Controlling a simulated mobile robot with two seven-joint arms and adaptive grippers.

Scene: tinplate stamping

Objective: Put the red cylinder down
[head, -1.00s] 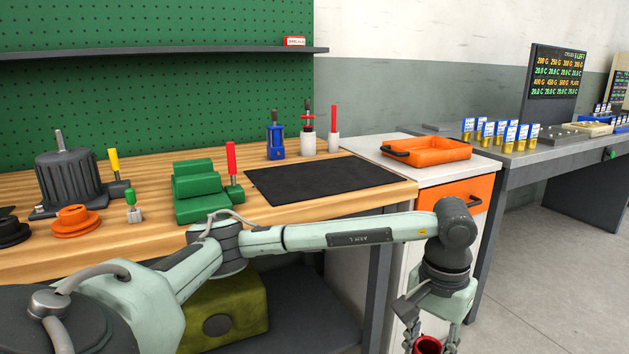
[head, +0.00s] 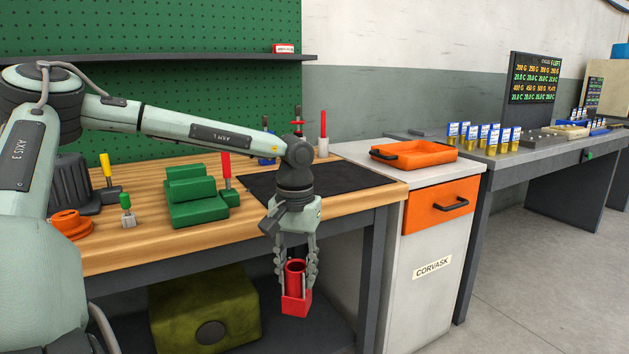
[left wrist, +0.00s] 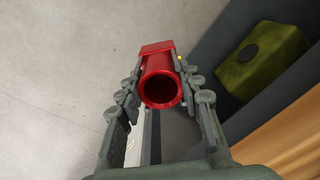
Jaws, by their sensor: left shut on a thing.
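My left gripper (head: 296,262) is shut on the red cylinder (head: 295,268), a hollow open-topped piece with a square red block at its lower end. It hangs upright in front of the workbench (head: 240,238), below the level of its top. In the left wrist view the red cylinder (left wrist: 160,82) sits between both fingers (left wrist: 160,85), its round opening facing the camera, with grey floor behind it. My right gripper is not in view.
A black mat (head: 335,178) lies bare at the bench's right end. A green stepped block (head: 195,200) and hand tools stand left of it. An orange tray (head: 413,154) sits on the white cabinet (head: 425,300). An olive box (head: 205,312) is under the bench.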

